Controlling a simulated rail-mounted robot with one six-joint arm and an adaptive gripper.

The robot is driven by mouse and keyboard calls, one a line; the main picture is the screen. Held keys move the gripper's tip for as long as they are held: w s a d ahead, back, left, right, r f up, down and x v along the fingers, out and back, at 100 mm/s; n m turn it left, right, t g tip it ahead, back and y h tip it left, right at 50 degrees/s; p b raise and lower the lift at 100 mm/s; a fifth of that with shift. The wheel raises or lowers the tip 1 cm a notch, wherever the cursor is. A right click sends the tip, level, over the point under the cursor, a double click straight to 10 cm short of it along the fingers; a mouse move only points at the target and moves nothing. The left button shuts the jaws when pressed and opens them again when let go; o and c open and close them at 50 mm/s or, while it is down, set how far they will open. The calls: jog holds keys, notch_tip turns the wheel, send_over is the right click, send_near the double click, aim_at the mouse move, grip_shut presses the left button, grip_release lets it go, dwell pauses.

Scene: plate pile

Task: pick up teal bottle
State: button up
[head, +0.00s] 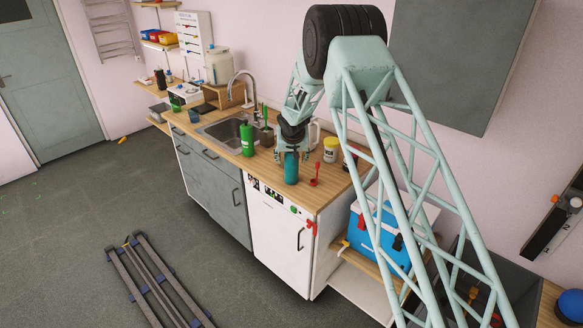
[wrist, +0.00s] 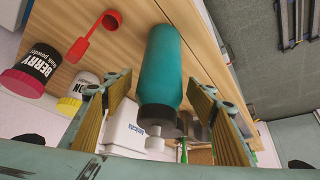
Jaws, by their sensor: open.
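The teal bottle (head: 291,168) stands upright on the wooden counter (head: 333,178), near its front edge, in the head view. In the wrist view the teal bottle (wrist: 162,68) shows in the middle, its dark collar and pale cap toward the gripper. My gripper (head: 291,150) is at the top of the bottle in the head view. In the wrist view my gripper (wrist: 163,115) is open, with one ribbed finger on each side of the bottle's cap end. Gaps show between the fingers and the bottle. My gripper partly hides the bottle's top in the head view.
A red scoop (wrist: 95,35), a black-labelled berry powder jar (wrist: 32,73) and a yellow-banded jar (wrist: 78,95) stand near the bottle. A green bottle (head: 247,140) and a sink (head: 225,132) are to the left.

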jog(key=shift+c, duration=0.4)
jog(key=c, duration=1)
jog(key=shift+o, duration=0.2)
jog(key=shift+r, duration=0.15)
jog(key=shift+r+b, duration=0.3)
jog(key=shift+r, duration=4.55)
